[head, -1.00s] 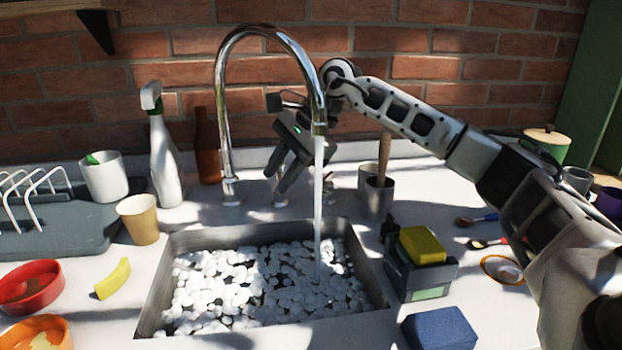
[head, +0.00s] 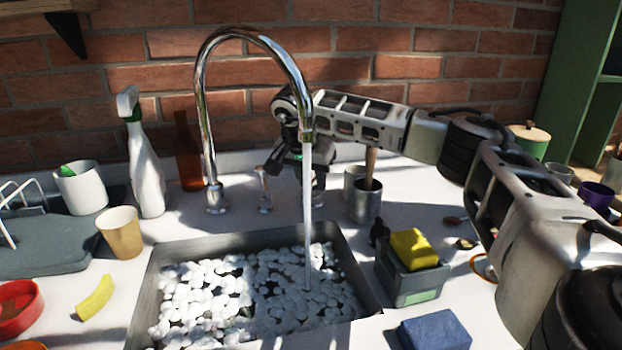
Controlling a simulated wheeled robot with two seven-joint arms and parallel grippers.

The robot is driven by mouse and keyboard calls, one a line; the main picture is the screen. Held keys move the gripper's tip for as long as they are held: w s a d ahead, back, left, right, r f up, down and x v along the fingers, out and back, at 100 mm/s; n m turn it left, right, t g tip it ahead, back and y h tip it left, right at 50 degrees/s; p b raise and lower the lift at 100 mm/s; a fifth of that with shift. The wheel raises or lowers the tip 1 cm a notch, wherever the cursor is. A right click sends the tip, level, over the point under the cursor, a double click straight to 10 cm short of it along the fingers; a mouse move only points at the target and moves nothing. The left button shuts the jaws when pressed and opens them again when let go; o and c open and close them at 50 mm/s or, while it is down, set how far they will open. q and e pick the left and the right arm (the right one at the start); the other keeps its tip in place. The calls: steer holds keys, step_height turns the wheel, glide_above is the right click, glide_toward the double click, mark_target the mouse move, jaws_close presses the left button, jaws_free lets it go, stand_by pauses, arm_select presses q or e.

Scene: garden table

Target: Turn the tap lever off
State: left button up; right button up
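The chrome tap (head: 204,120) has a tall curved neck, and water (head: 307,220) runs from its spout into the sink (head: 160,285). A small chrome fitting, which looks like a tap lever (head: 264,192), stands on the counter right of the neck's base. A second small fitting stands further right, partly behind the water. My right gripper (head: 298,172) is behind the spout and water, low over the counter near these fittings. The spout and water partly hide its fingers, so I cannot tell its opening or whether it touches a fitting. My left gripper is out of view.
White pebble-like pieces fill the sink. A spray bottle (head: 146,165) and a brown bottle (head: 188,155) stand left of the tap. Metal cups (head: 365,205) stand right of my gripper. A caddy (head: 410,284) with a yellow sponge (head: 413,248) stands right of the sink.

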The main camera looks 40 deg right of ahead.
steer(key=shift+f, duration=0.1)
jaws_close()
